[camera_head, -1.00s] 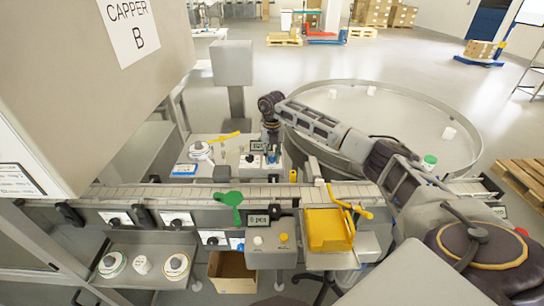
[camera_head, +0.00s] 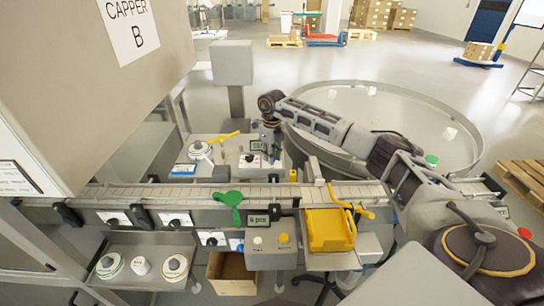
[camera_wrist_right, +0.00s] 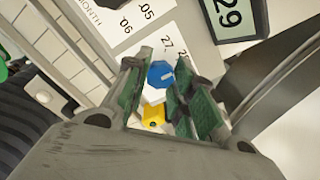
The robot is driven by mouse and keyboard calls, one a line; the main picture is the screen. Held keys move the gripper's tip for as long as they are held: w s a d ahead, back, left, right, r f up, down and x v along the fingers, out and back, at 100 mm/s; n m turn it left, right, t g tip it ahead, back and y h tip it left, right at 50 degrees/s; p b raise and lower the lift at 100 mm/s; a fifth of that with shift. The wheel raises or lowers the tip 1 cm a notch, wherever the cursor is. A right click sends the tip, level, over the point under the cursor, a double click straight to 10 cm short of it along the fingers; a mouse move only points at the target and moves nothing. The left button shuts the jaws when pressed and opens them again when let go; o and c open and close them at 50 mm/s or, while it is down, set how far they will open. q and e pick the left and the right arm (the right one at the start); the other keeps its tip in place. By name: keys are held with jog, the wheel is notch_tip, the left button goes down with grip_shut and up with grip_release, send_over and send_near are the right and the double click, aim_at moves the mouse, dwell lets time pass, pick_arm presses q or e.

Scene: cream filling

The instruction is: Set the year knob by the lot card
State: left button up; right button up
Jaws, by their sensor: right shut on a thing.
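The year knob (camera_wrist_right: 160,74), blue on top with a pale mark, sits on a white panel in the right wrist view. My right gripper (camera_wrist_right: 157,86) is shut on it, with a green-padded finger on each side. The printed numbers 27 and a partly hidden one stand beside the knob. In the head view my right gripper (camera_head: 269,141) reaches down at the small panel behind the conveyor. I cannot make out a lot card. My left gripper is not in view.
The conveyor (camera_head: 150,192) runs across in front of the panel. A green lever (camera_head: 229,198), a counter display (camera_head: 257,219) and a yellow tray (camera_head: 328,230) are nearer. A MONTH scale (camera_wrist_right: 125,20) is beside the knob. A round table (camera_head: 440,105) lies under my right arm.

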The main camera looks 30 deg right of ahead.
jog(key=shift+n, duration=0.3)
jog(key=o, duration=1.1)
jog(key=shift+c, duration=0.2)
jog(key=shift+r, duration=0.1)
notch_tip(320, 180, up, 12)
dwell(0.8)
